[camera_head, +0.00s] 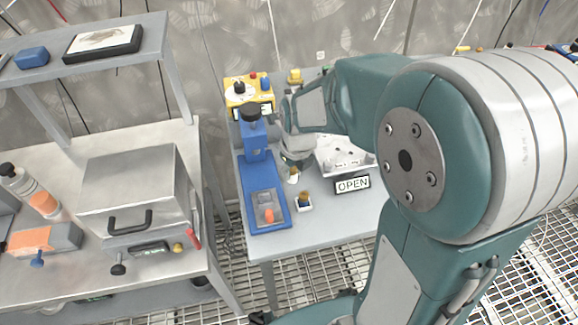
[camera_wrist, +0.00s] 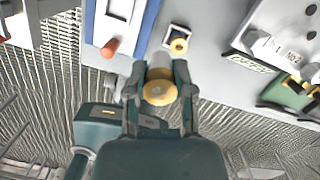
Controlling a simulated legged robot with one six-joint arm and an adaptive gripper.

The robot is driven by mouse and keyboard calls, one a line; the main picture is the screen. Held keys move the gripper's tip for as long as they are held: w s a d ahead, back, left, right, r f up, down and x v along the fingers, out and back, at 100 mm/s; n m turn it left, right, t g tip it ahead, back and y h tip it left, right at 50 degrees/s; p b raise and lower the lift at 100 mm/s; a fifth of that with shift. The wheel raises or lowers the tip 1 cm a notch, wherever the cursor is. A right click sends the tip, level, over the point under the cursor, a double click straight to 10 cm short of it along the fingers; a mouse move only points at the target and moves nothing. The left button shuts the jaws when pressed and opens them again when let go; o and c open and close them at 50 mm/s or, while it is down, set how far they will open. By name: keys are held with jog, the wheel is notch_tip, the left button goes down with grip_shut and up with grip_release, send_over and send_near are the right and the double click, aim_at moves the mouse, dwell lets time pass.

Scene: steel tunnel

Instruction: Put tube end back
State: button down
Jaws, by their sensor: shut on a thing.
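My gripper (camera_wrist: 160,80) is shut on the tube end (camera_wrist: 160,92), a pale cylinder with a yellow-tan end that faces the wrist camera. In the head view my gripper (camera_head: 295,164) is above the grey table, between the blue device and the OPEN sign, and the tube end (camera_head: 294,176) shows as a small pale piece below it. A small white holder (camera_head: 304,203) with a dark and yellow-orange piece stands on the table just in front. It also shows in the wrist view (camera_wrist: 178,41), apart from the tube end. My forearm hides part of the table.
The blue device (camera_head: 252,180) with an orange knob (camera_head: 268,215) stands left of my gripper. The OPEN sign (camera_head: 352,184) and a white panel are to the right. A yellow device (camera_head: 247,92) stands behind. A metal box (camera_head: 137,190) sits on the left bench.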

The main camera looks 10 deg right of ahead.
jog(key=w+d+f, duration=0.1)
jog(key=w+f, duration=0.1)
jog(key=w, duration=0.1)
jog(key=w+f, duration=0.3)
jog(key=w, duration=0.1)
jog(key=w+d+f, duration=0.1)
jog(key=w+f, duration=0.2)
jog(key=w, duration=0.1)
jog(key=shift+w+d+f, duration=0.1)
jog(key=shift+d+f, duration=0.05)
jog(key=shift+d, duration=0.2)
jog(key=shift+w+a+f, duration=0.1)
jog(key=shift+w+f, duration=0.2)
jog(key=shift+f, duration=0.15)
jog(key=f, duration=0.1)
jog(key=d+f, duration=0.1)
jog(key=f, duration=0.1)
jog(key=shift+a, duration=0.1)
jog(key=shift+c, duration=2.4)
grip_release()
jog(key=shift+a, duration=0.2)
jog(key=shift+d, duration=0.15)
